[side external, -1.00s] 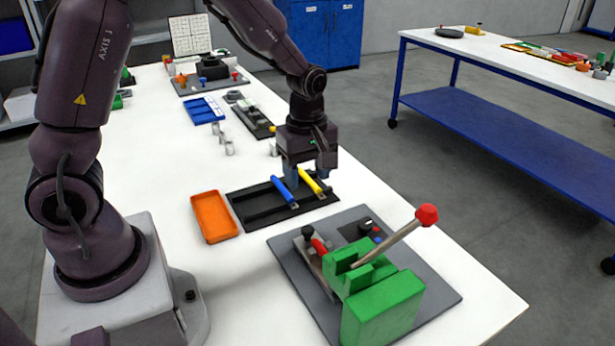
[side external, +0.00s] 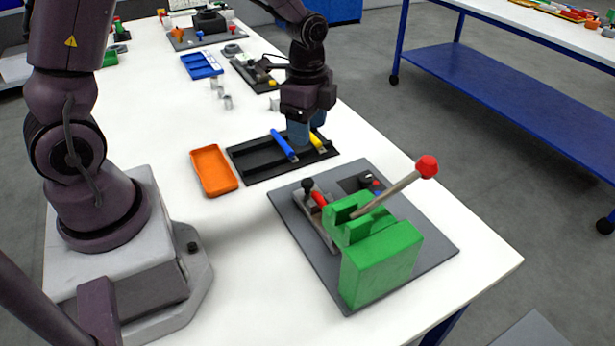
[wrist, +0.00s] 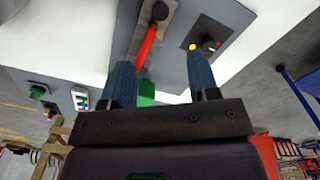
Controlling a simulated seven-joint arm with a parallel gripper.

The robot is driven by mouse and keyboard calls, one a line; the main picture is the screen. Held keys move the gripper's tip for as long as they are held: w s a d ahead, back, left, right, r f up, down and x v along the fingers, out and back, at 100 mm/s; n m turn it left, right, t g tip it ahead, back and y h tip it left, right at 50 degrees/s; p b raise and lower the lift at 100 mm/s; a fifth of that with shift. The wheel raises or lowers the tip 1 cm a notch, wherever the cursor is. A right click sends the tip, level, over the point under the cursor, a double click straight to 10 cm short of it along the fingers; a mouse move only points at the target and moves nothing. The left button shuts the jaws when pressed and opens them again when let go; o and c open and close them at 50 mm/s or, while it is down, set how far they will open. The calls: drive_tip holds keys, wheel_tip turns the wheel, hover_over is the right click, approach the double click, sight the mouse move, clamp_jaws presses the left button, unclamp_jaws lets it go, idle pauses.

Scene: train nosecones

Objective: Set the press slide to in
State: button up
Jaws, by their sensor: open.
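The green press (side external: 382,262) stands on a grey base plate (side external: 325,277), with a long lever ending in a red knob (side external: 427,166). The press slide (side external: 327,228) is a grey rail on the plate's left side, with a black knob (side external: 308,184) and a red bar (side external: 319,199) beside it. The black knob also shows at the top of the wrist view (wrist: 160,10), beyond my fingertips. My gripper (side external: 308,136) is open above the black tool rack, behind the press plate, apart from the slide. I cannot tell the slide's exact position.
The black rack (side external: 260,171) holds a blue tool (side external: 284,145) and a yellow tool (side external: 317,142) beneath my gripper. An orange tray (side external: 214,171) lies left of it. The lever leans over the plate's right side. The table front is clear.

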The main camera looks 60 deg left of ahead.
sight(307, 181)
wheel_tip(307, 181, down, 13)
drive_tip(key=m, duration=0.6)
drive_tip(key=shift+m, duration=0.4)
